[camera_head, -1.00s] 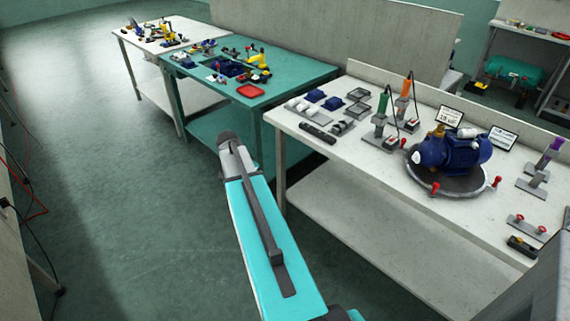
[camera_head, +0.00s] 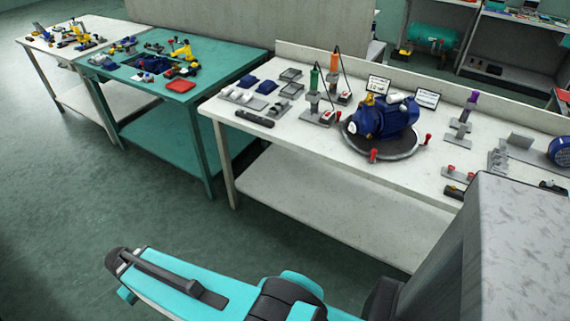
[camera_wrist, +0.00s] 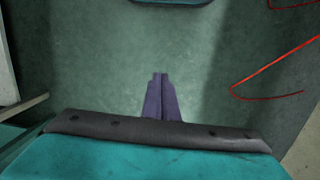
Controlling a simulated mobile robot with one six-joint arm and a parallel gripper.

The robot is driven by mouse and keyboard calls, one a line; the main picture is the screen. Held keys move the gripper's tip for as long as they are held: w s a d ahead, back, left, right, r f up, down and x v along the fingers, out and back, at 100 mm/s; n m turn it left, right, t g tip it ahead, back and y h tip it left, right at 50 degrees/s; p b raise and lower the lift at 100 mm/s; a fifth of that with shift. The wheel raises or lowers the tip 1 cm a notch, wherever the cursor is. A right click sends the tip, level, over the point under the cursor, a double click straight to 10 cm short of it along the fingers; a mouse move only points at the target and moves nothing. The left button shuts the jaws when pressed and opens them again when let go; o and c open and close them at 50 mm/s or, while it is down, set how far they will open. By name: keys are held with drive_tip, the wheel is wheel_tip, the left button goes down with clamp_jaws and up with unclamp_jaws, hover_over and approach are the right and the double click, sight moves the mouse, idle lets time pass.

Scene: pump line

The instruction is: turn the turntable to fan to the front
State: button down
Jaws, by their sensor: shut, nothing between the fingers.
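The turntable (camera_head: 357,147) is a dark round plate with red-knobbed handles on its rim, on the white bench. A blue pump motor (camera_head: 385,118) with a brass-coloured fitting stands on it. I cannot clearly make out the fan end at this size. My gripper (camera_wrist: 158,76) shows in the wrist view as two purple-grey fingers, shut and empty, above bare green floor. In the head view my arm reaches across the lower part of the picture, in front of the bench and well apart from the turntable; the fingers are not visible there.
The white bench (camera_head: 290,135) also bears green and orange screwdrivers in stands, small trays and label cards. A teal table (camera_head: 185,97) with parts and a red tray (camera_head: 181,86) stands to its left. Red cables (camera_wrist: 268,70) lie on the floor. Open floor lies before the benches.

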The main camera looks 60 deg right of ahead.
drive_tip(key=s+a+f+g, duration=0.1)
drive_tip(key=s+f+g, duration=0.1)
drive_tip(key=s+f, duration=0.4)
drive_tip(key=s+a+f+n+g, duration=0.1)
drive_tip(key=s+f, duration=0.5)
drive_tip(key=s, duration=0.9)
drive_tip(key=shift+a+f+g, duration=0.2)
drive_tip(key=shift+f+g, duration=0.05)
drive_tip(key=shift+g, duration=0.35)
